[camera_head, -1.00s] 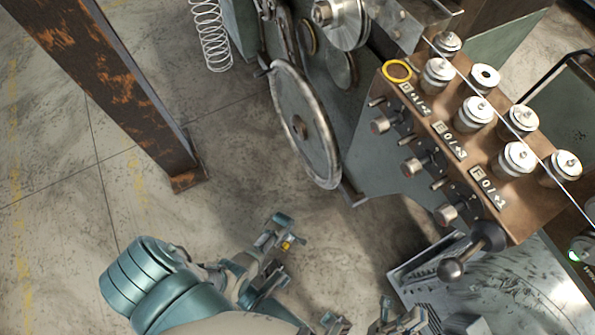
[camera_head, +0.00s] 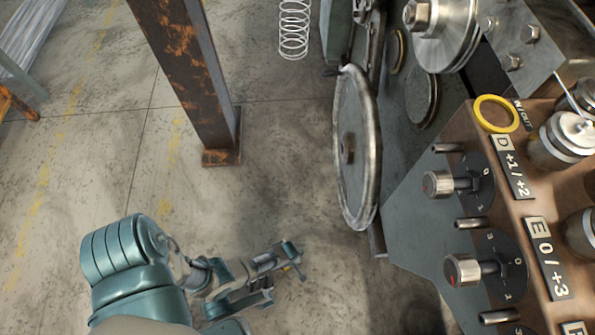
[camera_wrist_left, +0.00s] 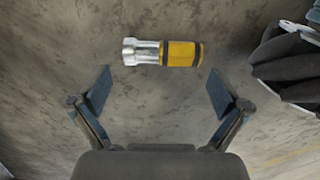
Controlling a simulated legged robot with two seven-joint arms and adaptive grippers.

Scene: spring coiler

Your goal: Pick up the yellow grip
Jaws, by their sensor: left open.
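The yellow grip (camera_wrist_left: 163,52) is a short cylinder with a yellow body, black bands and a silver metal end at its left. It lies crosswise ahead of my open left gripper (camera_wrist_left: 160,88) in the left wrist view, apart from the fingers, with nothing between them. In the head view my left gripper (camera_head: 284,280) is at the lower middle over the floor. A tiny yellow spot shows at its upper finger there; I cannot tell whether it is the grip. My right gripper is not recognisable in these views.
The machine's brown control box (camera_head: 470,140) with knobs, labels and a yellow ring (camera_head: 496,113) stands at the right. A large metal wheel (camera_head: 352,150) and a rusty post (camera_head: 195,80) stand beyond my gripper. A dark, partly cut-off object (camera_wrist_left: 290,65) shows at the wrist view's right edge.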

